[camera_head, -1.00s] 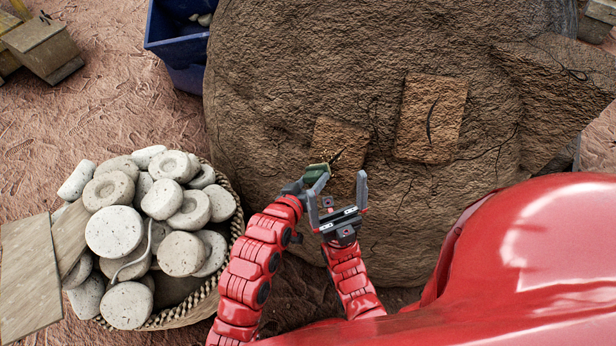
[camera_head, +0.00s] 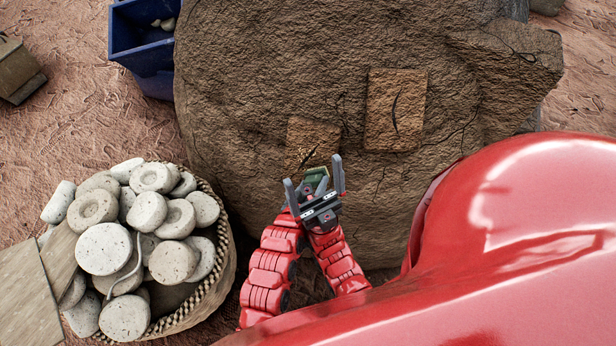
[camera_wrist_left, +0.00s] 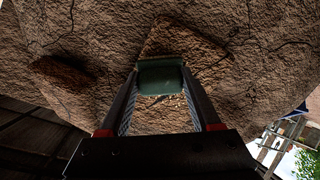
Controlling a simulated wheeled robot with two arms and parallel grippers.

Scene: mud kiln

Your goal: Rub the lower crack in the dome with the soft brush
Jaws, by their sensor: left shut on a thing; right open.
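The dome (camera_head: 240,90) is rough brown mud. The lower crack (camera_head: 308,157) is a short dark slanted line on a paler patch (camera_head: 305,133). The soft brush (camera_head: 315,174) has a green block, just below this crack. My left gripper (camera_wrist_left: 160,76) is shut on the brush, which also shows between its fingers in the left wrist view (camera_wrist_left: 160,82). Pale bristle-like strands show by the block. I cannot tell whether bristles touch the crack.
A second patch (camera_head: 380,90) with a longer curved crack (camera_head: 394,110) is up to the right. A wicker basket (camera_head: 222,262) of pale round stones stands left, with boards (camera_head: 25,300) beside it. A blue bin (camera_head: 150,60) stands at the upper left. Bare ground lies between.

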